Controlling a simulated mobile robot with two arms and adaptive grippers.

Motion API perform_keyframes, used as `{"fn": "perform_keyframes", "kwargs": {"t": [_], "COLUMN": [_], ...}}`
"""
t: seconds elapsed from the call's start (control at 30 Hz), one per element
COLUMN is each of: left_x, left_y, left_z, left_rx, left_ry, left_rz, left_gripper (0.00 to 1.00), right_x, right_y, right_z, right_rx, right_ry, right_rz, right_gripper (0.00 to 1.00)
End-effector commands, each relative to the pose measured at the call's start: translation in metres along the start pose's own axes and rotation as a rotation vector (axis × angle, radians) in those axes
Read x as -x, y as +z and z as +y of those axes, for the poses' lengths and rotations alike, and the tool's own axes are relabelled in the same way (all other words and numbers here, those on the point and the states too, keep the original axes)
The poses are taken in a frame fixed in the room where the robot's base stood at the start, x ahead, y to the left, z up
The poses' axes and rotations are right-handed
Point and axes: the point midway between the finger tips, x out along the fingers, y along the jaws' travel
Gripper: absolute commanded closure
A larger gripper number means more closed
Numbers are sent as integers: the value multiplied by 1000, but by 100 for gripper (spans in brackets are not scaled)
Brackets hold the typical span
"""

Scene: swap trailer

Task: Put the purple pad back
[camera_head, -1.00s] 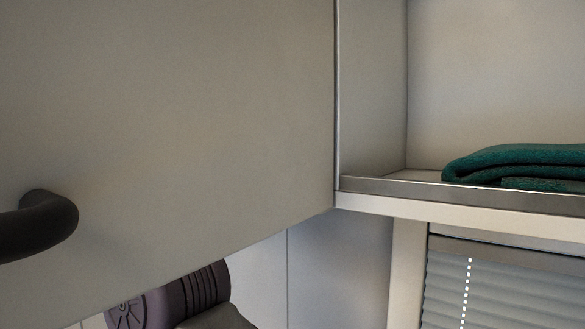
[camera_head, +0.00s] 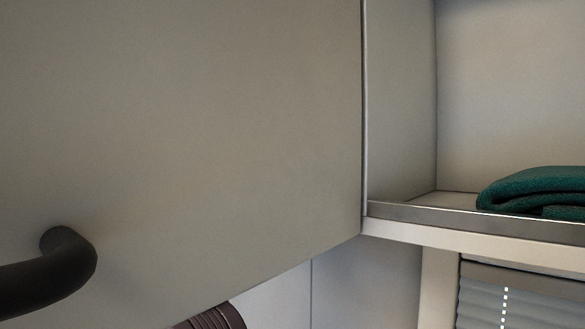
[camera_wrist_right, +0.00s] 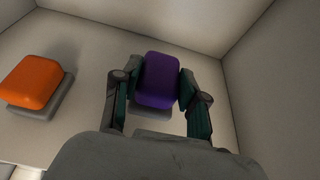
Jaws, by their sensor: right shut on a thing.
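The purple pad (camera_wrist_right: 157,82) is in the right wrist view, between the two fingers of my right gripper (camera_wrist_right: 159,88), which is shut on it. Below the pad, a grey block or base (camera_wrist_right: 153,136) shows in part between the fingers. I cannot tell whether the pad touches it. The pad is not in the head view. My left gripper is in neither view.
An orange pad (camera_wrist_right: 32,80) rests on a grey base (camera_wrist_right: 42,108) to the left in the right wrist view, with pale walls around. In the head view, a large grey panel (camera_head: 200,130) with a black handle (camera_head: 50,270) fills the left. A green folded cloth (camera_head: 530,188) lies on a shelf (camera_head: 400,211).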

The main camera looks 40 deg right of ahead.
Motion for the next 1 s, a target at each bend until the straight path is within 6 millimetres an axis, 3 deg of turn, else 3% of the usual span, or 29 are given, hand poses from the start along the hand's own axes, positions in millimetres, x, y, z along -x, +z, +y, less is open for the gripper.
{"fn": "perform_keyframes", "kwargs": {"t": [0.3, 0.53, 0.57, 0.67, 0.7, 1.0], "left_x": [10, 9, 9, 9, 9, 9], "left_y": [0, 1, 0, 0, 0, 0], "left_z": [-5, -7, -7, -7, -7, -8], "left_rx": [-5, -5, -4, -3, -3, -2], "left_ry": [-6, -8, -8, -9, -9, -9], "left_rz": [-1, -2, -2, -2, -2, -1], "left_gripper": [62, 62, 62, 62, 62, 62], "right_x": [-14, -14, -14, -14, -14, -15], "right_y": [-34, -36, -36, -36, -36, -36], "right_z": [0, 0, 0, 0, 0, 0], "right_rx": [1, 0, 0, 0, 0, 0], "right_ry": [1, 1, 1, 1, 1, 0], "right_rz": [0, 0, 0, 0, 0, 0], "right_gripper": [89, 89, 52, 36, 32, 32]}}
